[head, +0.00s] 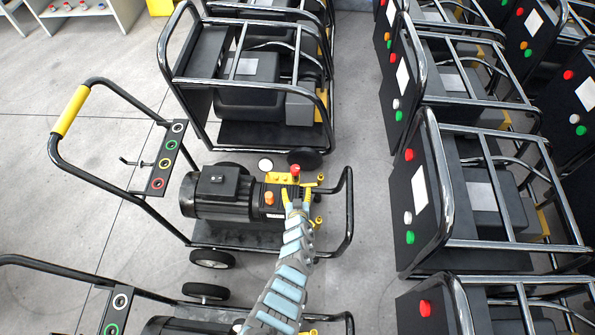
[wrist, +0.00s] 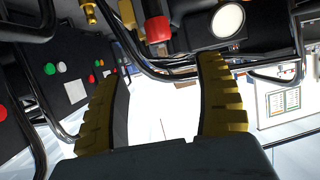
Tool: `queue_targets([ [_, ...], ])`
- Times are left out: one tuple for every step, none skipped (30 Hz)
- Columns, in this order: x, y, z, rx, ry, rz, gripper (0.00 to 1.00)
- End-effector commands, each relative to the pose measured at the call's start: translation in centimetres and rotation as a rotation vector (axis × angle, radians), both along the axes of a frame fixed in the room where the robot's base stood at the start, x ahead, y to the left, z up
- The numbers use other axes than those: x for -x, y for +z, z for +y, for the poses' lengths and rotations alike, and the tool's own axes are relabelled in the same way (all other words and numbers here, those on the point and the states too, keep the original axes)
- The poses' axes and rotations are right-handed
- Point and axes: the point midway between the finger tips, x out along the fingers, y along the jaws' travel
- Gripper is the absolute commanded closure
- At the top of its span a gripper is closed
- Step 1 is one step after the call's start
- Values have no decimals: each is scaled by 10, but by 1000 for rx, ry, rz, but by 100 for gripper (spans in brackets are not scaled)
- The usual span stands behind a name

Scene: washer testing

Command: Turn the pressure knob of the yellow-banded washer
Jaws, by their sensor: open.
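The yellow-banded washer (head: 222,192) stands at the middle of the head view, with a yellow band (head: 71,110) on its black handle. Its pump end carries a red knob (head: 295,170), an orange cap (head: 269,198) and brass fittings. The red knob also shows in the wrist view (wrist: 157,29), beyond my fingertips and apart from them. My gripper (head: 296,194) is over the pump end, close to the red knob. In the wrist view my gripper (wrist: 163,70) has its two yellow ribbed fingers spread with nothing between them. My arm hides part of the pump end.
A white round face (wrist: 228,20) sits beside the red knob. The washer's black tube frame (head: 349,205) curves close to the right of my gripper. Caged machines (head: 465,195) stand at right, another (head: 250,85) behind. A second washer (head: 118,305) is in front. Floor at left is clear.

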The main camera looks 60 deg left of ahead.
Motion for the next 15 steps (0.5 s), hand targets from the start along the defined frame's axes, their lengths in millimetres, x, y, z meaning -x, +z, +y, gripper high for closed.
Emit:
queue_targets([
  [-3, -8, 5, 0, 0, 0, 30],
  [-4, -10, 8, 0, -1, 0, 30],
  [-6, -12, 11, 0, -1, 0, 30],
  [-7, -13, 14, 0, -1, 0, 30],
  [-9, -14, 16, 0, -1, 0, 30],
  [-11, -16, 20, 0, -1, 0, 30],
  [-12, -16, 23, -1, -1, -1, 30],
  [-14, -17, 26, -2, -1, -1, 30],
  [-16, -18, 30, -2, -1, -2, 30],
  [-17, -19, 33, -3, -1, -3, 30],
  [-19, -20, 35, -4, -1, -3, 30],
  [-21, -21, 39, -4, -1, -3, 30],
  [-22, -23, 41, -3, -1, -3, 30],
  [-22, -24, 44, -3, -1, -3, 30],
  [-24, -26, 47, -2, -1, -2, 30],
])
